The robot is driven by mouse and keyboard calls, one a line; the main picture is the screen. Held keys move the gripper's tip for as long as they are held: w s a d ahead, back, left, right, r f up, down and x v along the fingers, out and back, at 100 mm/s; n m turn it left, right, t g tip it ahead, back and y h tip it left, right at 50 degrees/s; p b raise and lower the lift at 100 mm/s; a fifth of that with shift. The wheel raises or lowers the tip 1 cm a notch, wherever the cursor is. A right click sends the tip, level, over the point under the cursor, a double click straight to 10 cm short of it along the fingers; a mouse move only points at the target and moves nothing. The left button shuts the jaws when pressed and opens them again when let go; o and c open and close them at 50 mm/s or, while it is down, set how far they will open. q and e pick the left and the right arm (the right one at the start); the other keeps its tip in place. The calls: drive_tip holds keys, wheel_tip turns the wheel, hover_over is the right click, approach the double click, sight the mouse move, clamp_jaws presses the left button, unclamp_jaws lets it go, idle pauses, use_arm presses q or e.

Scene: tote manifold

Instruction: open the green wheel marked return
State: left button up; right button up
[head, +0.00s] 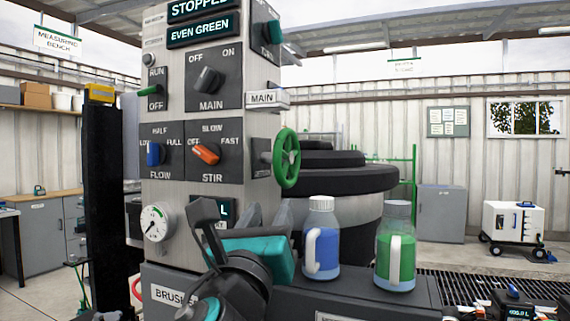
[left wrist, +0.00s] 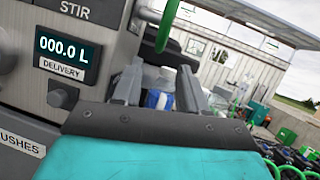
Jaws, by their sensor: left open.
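The green wheel (head: 288,158) is mounted on the right side of the grey control panel in the head view, seen nearly edge-on. A small label plate (head: 261,173) sits beside it, too small to read. Part of a green rim (left wrist: 168,26) shows at the top of the left wrist view. My left gripper (head: 268,215) is below the wheel, apart from it, in front of the lower panel. Its two fingers are apart with nothing between them, and they also show in the left wrist view (left wrist: 160,84). My right gripper is not in view.
The control panel (head: 216,130) carries several knobs and a gauge (head: 154,222). A blue-filled jug (head: 321,250) and a green-filled jug (head: 395,252) stand on the dark ledge (head: 350,302) right of my gripper. Black-rimmed round tanks (head: 352,180) stand behind the wheel.

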sight(282, 184)
use_arm(q)
drive_tip(key=p+x, duration=0.1)
drive_tip(key=x, duration=1.1)
drive_tip(key=shift+w+a+r+p, duration=0.1)
drive_tip(key=shift+p, duration=0.25)
clamp_jaws()
